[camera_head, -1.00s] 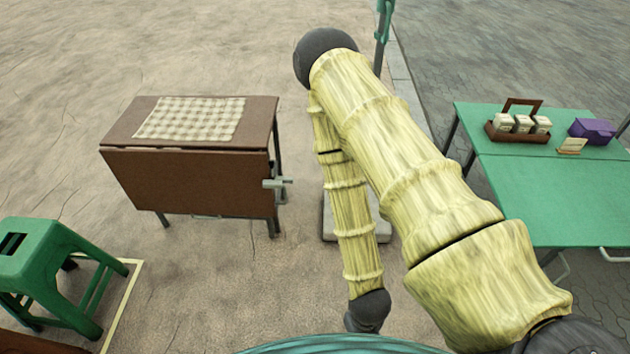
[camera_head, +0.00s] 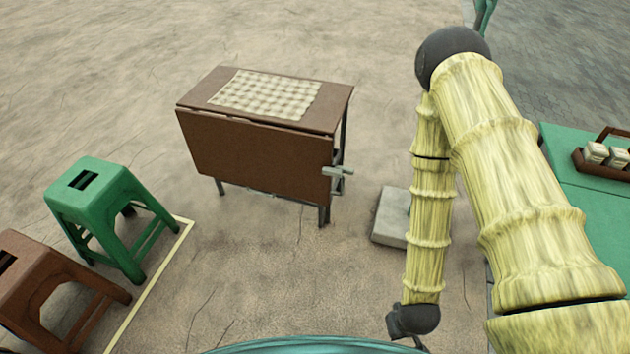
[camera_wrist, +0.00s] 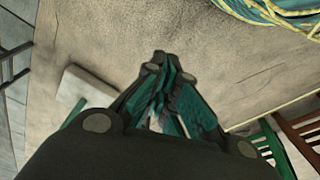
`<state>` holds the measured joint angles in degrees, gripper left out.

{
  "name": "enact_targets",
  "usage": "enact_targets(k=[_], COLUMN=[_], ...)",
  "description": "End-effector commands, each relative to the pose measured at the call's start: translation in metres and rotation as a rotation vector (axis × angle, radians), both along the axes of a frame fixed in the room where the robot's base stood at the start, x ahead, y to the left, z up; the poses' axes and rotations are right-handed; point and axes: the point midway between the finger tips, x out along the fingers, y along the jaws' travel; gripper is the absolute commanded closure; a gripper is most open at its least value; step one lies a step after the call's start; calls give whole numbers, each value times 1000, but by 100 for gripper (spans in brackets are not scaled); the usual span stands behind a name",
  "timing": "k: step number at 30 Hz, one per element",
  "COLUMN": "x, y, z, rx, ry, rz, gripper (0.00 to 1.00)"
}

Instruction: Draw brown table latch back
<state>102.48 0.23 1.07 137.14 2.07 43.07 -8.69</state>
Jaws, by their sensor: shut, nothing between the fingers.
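The brown table (camera_head: 255,155) stands left of centre in the head view, with its front leaf hanging down and a checked cloth (camera_head: 265,94) on its top. The grey latch (camera_head: 337,171) sticks out at the right edge of the hanging leaf. My gripper shows in the wrist view (camera_wrist: 160,85), with its fingers together and nothing between them, above bare floor. In the head view my arm hangs to the right of the table, and the gripper end is mostly hidden at the bottom. It is well apart from the latch.
A green stool (camera_head: 100,195) and a brown stool (camera_head: 45,285) stand at the left, beside a pale floor line. A pale block (camera_head: 390,217) lies between the table and my arm. A green table (camera_head: 585,190) with a caddy (camera_head: 600,157) is at the right. The floor before the brown table is clear.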

Motion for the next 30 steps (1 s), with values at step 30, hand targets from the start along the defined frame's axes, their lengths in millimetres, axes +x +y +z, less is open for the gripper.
enact_targets(k=[30], x=[364], y=[122], z=[-93], rx=[-497], ry=[-796], rz=[780], gripper=[100])
